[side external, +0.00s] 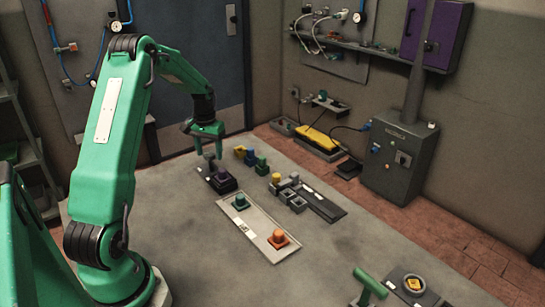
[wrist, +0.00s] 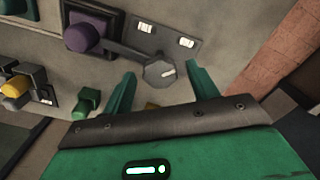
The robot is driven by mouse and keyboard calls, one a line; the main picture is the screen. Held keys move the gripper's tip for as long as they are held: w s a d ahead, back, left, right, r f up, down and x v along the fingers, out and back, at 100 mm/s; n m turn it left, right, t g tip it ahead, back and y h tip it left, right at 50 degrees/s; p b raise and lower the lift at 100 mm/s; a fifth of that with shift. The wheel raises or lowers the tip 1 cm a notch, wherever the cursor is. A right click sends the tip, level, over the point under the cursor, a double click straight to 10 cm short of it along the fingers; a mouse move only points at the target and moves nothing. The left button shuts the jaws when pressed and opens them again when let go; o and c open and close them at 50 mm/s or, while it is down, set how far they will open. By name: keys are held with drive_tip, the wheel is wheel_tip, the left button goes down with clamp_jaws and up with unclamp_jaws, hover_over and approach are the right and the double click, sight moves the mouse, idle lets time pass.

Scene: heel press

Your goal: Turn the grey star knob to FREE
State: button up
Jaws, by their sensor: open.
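The grey star knob (wrist: 157,75) shows in the wrist view with a white mark on its right side. A grey bar runs from it towards a purple knob (wrist: 84,36). My gripper (wrist: 161,70) is open, with one green finger on each side of the knob in this picture. I cannot tell whether either finger touches it. In the side external view my gripper (side external: 209,153) points down over the purple-knobbed unit (side external: 222,180), and the grey knob is hard to make out there.
Yellow, blue and green blocks (side external: 251,156) stand just beyond. A grey plate (side external: 262,232) with teal and orange knobs lies nearer. A green T-handle (side external: 370,283) stands at the front right. The table between is clear.

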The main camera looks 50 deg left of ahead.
clamp_jaws()
drive_tip(key=shift+n, duration=0.4)
drive_tip(key=n, duration=0.3)
drive_tip(key=shift+n, duration=0.3)
drive_tip(key=n, duration=1.3)
drive_tip(key=shift+r+n, duration=0.1)
drive_tip(key=shift+n, duration=0.2)
